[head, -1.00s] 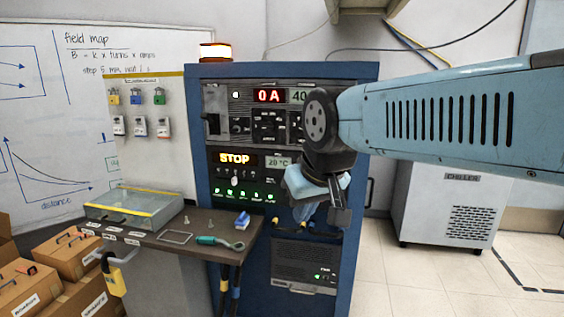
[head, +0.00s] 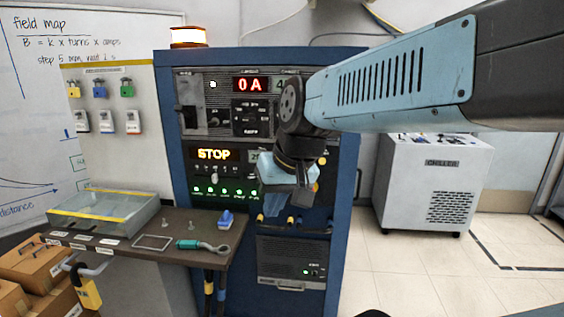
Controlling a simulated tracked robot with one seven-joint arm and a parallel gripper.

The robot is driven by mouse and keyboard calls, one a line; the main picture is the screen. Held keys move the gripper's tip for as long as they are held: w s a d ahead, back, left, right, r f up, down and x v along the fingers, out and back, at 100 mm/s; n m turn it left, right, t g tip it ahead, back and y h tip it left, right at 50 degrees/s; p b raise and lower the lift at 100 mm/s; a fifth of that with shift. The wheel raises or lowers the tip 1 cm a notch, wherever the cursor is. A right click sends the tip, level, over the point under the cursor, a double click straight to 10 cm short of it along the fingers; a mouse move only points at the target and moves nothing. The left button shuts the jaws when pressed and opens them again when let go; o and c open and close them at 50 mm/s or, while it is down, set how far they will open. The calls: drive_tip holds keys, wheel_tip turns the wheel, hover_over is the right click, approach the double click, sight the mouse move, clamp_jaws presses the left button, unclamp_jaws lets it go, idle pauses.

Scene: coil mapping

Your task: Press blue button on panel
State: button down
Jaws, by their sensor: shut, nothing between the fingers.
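The blue equipment rack (head: 349,130) stands in the middle of the head view. Its upper panel (head: 205,128) has a red "0 A" display, and the panel below (head: 228,172) has an orange "STOP" display and a row of green lights. My gripper (head: 277,208) points down in front of the right part of the lower panel, shut and empty. I see no blue button on the panel; my wrist and gripper hide part of it. Small yellow spots show just right of my wrist. I cannot tell whether the gripper touches the rack.
Cardboard boxes (head: 40,265) are at lower left. A chiller (head: 430,185) stands at right. The floor before it is clear.

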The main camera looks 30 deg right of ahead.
drive_tip(key=w+a+f+m+t+y, duration=0.1)
drive_tip(key=w+f+m+t+y, duration=0.2)
drive_tip(key=w+m+y, duration=1)
drive_tip(key=w+d+f+m+t+h, duration=0.3)
drive_tip(key=w+d, duration=0.4)
drive_tip(key=d, duration=0.3)
drive_tip(key=w+d+f+m+t+h, duration=0.4)
drive_tip(key=w+d+m+t+h, duration=0.2)
drive_tip(key=d, duration=0.5)
drive_tip(key=w+h, duration=0.1)
drive_tip(key=h, duration=0.1)
drive_tip(key=shift+w+d+m+h, duration=0.15)
drive_tip(key=shift+d+m+h, duration=0.15)
drive_tip(key=shift+m, duration=0.1)
drive_tip(key=shift+w, duration=0.1)
drive_tip(key=w+d, duration=0.5)
drive_tip(key=w, duration=0.2)
drive_tip(key=shift+w+r, duration=0.1)
drive_tip(key=shift+w+d, duration=0.2)
drive_tip(key=shift+w, duration=0.15)
